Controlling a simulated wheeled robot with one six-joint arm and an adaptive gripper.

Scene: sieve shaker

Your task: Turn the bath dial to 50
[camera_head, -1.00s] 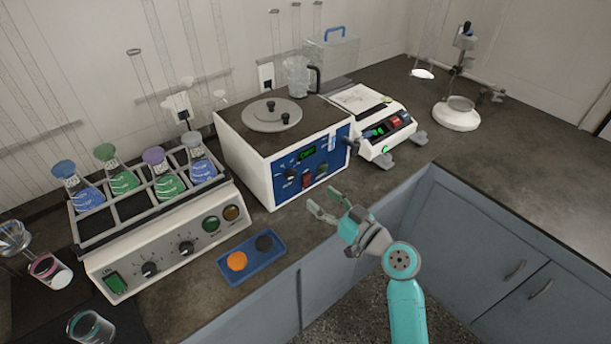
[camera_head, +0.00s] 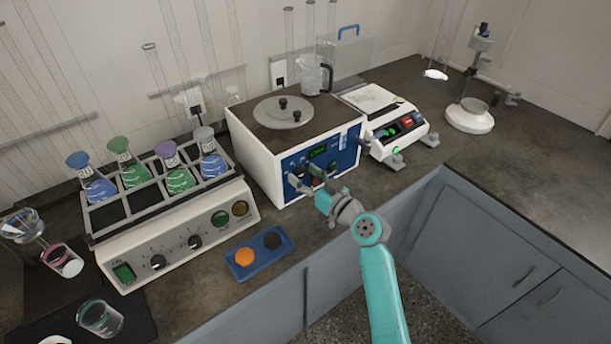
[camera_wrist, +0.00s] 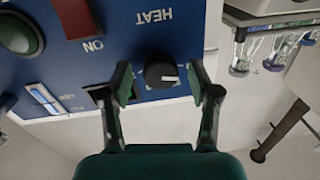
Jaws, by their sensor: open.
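The bath is a white box (camera_head: 258,160) with a blue front panel (camera_head: 346,157) and a lit green display (camera_head: 318,152). In the wrist view its black dial (camera_wrist: 160,75), with a white pointer line, sits by the upside-down word HEAT. My gripper (camera_wrist: 165,82) is open, with one finger on each side of the dial and gaps between. In the head view my gripper (camera_head: 305,176) is at the lower part of the panel and hides the dial there. I cannot read a scale around the dial.
A red switch (camera_wrist: 74,17) marked ON and a green round button (camera_wrist: 18,35) are on the same panel. A flask shaker (camera_head: 175,236) stands left, a blue tray (camera_head: 236,272) in front, a white balance (camera_head: 385,150) right. A lid (camera_head: 283,115) covers the bath.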

